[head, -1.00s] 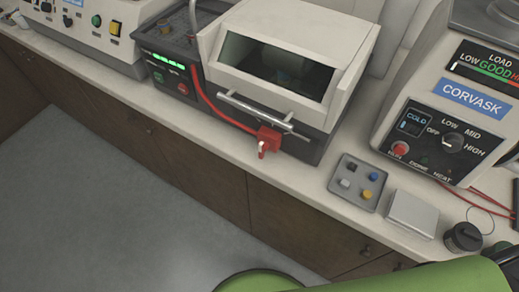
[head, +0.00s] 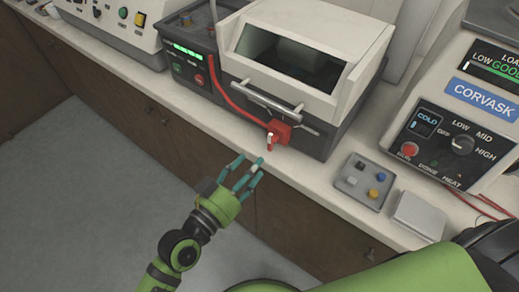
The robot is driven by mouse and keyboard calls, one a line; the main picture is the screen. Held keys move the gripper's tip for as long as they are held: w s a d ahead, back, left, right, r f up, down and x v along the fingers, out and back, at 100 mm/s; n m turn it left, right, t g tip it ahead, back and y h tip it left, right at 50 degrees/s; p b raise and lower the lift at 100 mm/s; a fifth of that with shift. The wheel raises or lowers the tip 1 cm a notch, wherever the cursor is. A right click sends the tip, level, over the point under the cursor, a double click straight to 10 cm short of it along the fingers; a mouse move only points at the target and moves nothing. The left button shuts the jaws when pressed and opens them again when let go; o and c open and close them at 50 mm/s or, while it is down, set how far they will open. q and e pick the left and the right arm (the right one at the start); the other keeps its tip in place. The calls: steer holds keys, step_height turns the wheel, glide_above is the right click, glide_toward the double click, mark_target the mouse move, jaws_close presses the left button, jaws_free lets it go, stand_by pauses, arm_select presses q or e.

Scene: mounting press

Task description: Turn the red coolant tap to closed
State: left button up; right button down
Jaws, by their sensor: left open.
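The red coolant tap (head: 279,132) sits at the lower front of the white machine with a dark window, at the end of a red hose. A small handle (head: 270,143), red with a pale part, hangs down from it. My left gripper (head: 250,168) is open and empty, with teal fingers pointing up toward the tap. It is near the counter's front edge, below and left of the tap, and apart from it. My right gripper is not in view.
A metal bar handle (head: 268,101) runs across the machine front just above the tap. The CORVASK unit (head: 450,130) stands further right. Counter left of the tap is clear.

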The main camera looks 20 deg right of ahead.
mark_target(271, 145)
arm_select(q)
steer(key=shift+h, duration=0.3)
steer(key=x, duration=0.2)
steer(key=r+x, duration=0.1)
steer(key=x, duration=0.1)
steer(key=p+x, duration=0.1)
steer(key=x, duration=0.2)
steer(key=shift+s+d+r, duration=0.2)
steer(key=shift+r, duration=0.1)
jaws_close()
